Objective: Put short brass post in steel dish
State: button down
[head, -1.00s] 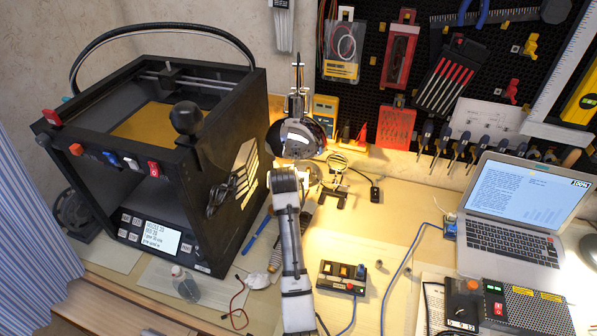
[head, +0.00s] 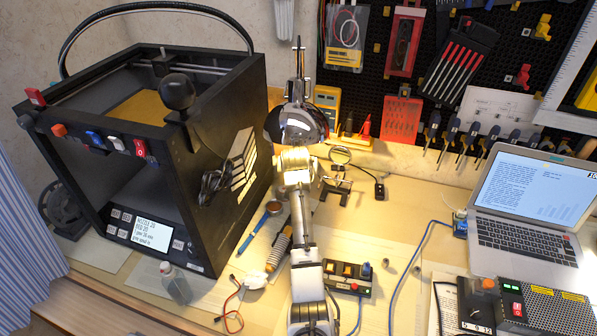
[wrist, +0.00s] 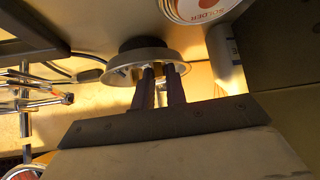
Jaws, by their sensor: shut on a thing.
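In the wrist view the steel dish (wrist: 130,68), a shallow grey bowl with a dark round part behind it, sits just beyond my gripper (wrist: 161,72). The jaws are shut on a small piece, taken as the short brass post, which is mostly hidden between the fingertips. I cannot tell whether it touches the dish. In the head view my arm and a shiny dark lamp-like dome cover the gripper, and I cannot make out the dish.
A solder spool (wrist: 200,8) is close beside the dish. Metal rods of a stand (wrist: 28,95) are at the left. The black printer (head: 150,150) stands left of my arm, a button box (head: 347,275) and laptop (head: 525,205) to its right. Bench between them is partly clear.

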jog(key=shift+r, duration=0.1)
jog(key=c, duration=1.7)
grip_release()
jog(key=shift+s+r+p, duration=0.2)
jog(key=shift+r+p, duration=0.1)
jog(key=shift+p, duration=0.1)
jog(key=shift+p+v, duration=3.1)
jog(key=shift+v, duration=0.35)
jog(key=shift+f, duration=0.1)
